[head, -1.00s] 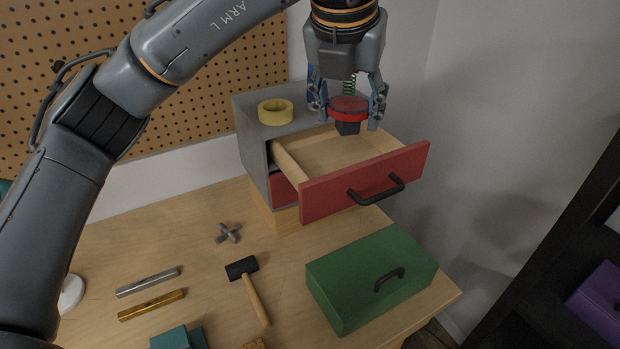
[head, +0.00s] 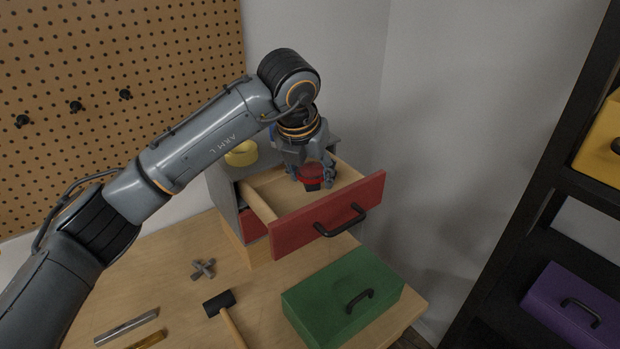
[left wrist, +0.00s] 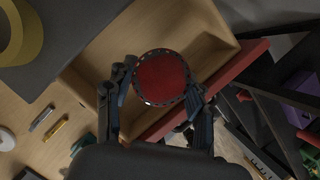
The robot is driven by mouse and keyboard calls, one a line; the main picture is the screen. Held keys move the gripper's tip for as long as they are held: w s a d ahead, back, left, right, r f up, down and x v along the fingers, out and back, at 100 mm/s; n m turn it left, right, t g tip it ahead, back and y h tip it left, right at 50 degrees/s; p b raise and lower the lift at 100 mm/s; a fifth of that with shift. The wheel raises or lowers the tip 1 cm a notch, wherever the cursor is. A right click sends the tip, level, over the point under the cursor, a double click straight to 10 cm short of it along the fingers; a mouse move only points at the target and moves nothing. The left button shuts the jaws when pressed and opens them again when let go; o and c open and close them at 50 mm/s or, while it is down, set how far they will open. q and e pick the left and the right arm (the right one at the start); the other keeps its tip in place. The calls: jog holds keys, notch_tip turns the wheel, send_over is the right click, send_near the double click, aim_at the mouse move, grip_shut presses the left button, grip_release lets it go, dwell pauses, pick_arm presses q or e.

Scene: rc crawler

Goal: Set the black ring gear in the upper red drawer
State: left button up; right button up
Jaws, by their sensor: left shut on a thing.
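My left gripper (head: 310,168) is shut on a red round part (head: 312,171), with a dark block showing under it. In the left wrist view the part (left wrist: 161,77) is a red disc with a dark notched rim between the two fingers. No other piece that looks like a black ring gear shows. The upper red drawer (head: 330,219) is pulled open. Its wooden inside (left wrist: 205,40) looks empty where it shows. The held part is over or within the drawer's opening; I cannot tell if it touches the bottom. My right gripper is not in view.
The grey cabinet (head: 223,197) has a yellow tape roll (head: 242,153) on top and a shut lower red drawer (head: 254,227). A green box (head: 343,290), a mallet (head: 220,303) and a grey cross-shaped piece (head: 203,269) lie on the table. A dark shelf stands right.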

aim_at(310, 188)
pick_arm(q)
jog(key=shift+w+f, duration=0.25)
jog(key=p+x, duration=0.2)
jog(key=x, duration=0.1)
jog(key=shift+s+a+f+p, duration=0.1)
jog(key=shift+s+a+p, duration=0.1)
jog(key=shift+s+p, duration=0.15)
jog(key=shift+f, duration=0.4)
jog(key=shift+f, duration=0.15)
jog(key=o, duration=1.1)
